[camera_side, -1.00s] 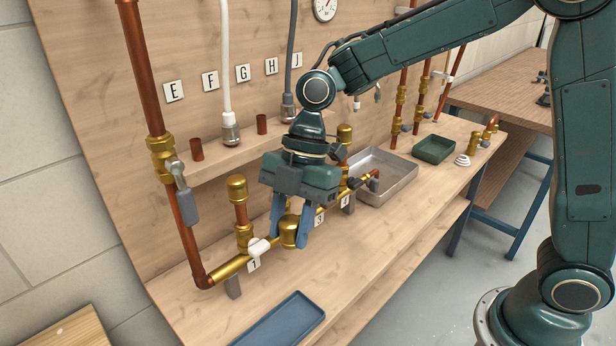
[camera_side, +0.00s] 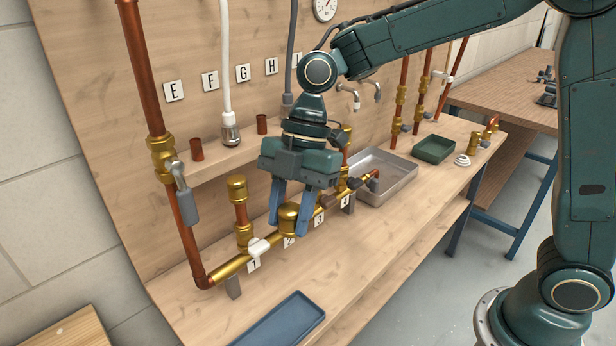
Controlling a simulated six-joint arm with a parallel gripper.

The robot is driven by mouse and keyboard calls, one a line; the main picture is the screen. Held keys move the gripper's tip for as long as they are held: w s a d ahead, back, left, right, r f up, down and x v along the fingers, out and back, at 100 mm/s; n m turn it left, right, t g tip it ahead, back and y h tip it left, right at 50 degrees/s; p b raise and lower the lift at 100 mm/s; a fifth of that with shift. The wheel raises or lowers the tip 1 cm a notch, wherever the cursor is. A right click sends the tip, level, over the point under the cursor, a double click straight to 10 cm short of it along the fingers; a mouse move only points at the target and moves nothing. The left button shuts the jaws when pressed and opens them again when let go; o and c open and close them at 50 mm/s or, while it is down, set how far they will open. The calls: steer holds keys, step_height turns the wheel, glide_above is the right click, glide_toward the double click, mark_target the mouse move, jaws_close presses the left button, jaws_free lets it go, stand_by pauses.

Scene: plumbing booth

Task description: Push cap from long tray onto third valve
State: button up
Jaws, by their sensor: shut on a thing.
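My gripper (camera_side: 288,226) points down with its blue fingers shut on a brass cap (camera_side: 289,217). The cap is in front of the brass pipe row, just above label 2 (camera_side: 288,242) in the picture. I cannot tell its exact height or distance from the pipe. Label 3 (camera_side: 319,219), marking the third valve, is just right of my fingers; that valve's upper part is hidden behind my gripper. The long blue tray (camera_side: 282,322) lies at the bench's front edge, with no cap visible in it.
A brass-topped upright (camera_side: 238,190) stands left of my gripper, near white-handled label 1 (camera_side: 254,264). Label 4 (camera_side: 345,202) and a grey metal tray (camera_side: 398,187) are to the right. A green tray (camera_side: 434,149) is farther back. The bench front is clear right of the blue tray.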

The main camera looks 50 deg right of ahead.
steer(key=w+d+r+m+t+h, duration=0.1)
steer(key=w+d+r+m, duration=0.3)
steer(key=d, duration=0.6)
steer(key=w+d+r+m+t, duration=0.4)
steer(key=w+d+r+m, duration=0.1)
steer(key=w+d+m, duration=0.4)
steer(key=shift+w+d+h, duration=0.35)
steer(key=shift+d+h, duration=0.05)
steer(key=shift+d, duration=0.05)
steer(key=shift+f, duration=0.2)
steer(key=shift+f, duration=2.65)
steer(key=shift+f, duration=2.4)
steer(key=o, duration=1.1)
steer(key=shift+r, duration=0.1)
